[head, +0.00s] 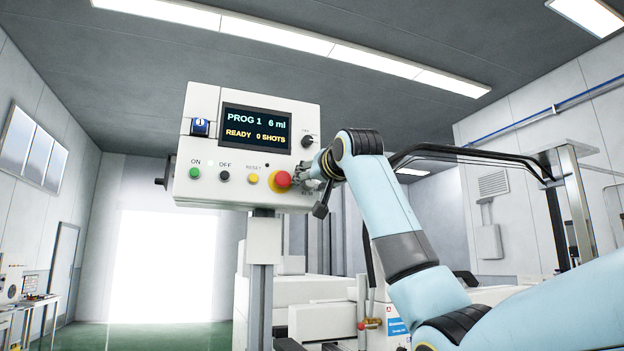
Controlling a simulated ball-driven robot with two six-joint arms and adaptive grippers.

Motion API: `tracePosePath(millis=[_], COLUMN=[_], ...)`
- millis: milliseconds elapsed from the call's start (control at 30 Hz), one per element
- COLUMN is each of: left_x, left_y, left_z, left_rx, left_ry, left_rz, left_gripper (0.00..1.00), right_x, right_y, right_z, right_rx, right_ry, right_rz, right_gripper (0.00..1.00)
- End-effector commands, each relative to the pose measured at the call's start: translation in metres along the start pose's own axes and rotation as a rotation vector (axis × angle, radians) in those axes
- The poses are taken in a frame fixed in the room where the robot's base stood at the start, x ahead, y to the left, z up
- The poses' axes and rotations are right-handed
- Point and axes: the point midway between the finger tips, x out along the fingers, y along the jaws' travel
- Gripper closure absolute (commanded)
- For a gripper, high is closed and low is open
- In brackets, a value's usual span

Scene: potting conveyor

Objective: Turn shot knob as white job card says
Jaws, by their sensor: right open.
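The white control box (184,185) stands on a post in the middle of the head view. A black rotary knob (307,141) sits at the right of its screen; its label is too small to read. The screen (255,128) reads "PROG 1 6 ml" and "READY 0 SHOTS". My right gripper (309,172) is open in front of the box's lower right, below the black knob and close to the red stop button (283,180). My wrist hides part of the gripper and the panel behind it. I cannot make out a white job card. My left gripper is out of view.
Along the panel's lower row are a green ON button (194,173), a black OFF button (224,176) and a yellow RESET button (253,179). A blue tag marked 1 (200,127) is at the upper left. White machine housings (310,289) stand behind the post.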

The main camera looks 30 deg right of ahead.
Motion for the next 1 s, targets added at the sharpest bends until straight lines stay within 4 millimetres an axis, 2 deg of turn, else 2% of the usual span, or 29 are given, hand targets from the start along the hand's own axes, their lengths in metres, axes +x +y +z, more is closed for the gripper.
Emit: tracePosePath(millis=[100, 467, 767, 1000], left_x=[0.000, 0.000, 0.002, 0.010], left_y=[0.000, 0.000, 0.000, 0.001], left_z=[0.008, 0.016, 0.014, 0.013], left_rx=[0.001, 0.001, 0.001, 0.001], left_ry=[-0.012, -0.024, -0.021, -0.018], left_rz=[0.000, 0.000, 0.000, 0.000], left_gripper=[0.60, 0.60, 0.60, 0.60], right_x=[0.000, -0.001, -0.001, -0.001], right_y=[0.000, 0.000, 0.000, 0.001], right_z=[0.000, 0.000, 0.000, 0.001], right_rx=[0.000, 0.000, 0.024, 0.139], right_ry=[0.000, 0.000, 0.001, 0.001], right_rz=[0.000, 0.000, 0.000, 0.000], right_gripper=[0.53, 1.00, 1.00, 1.00])
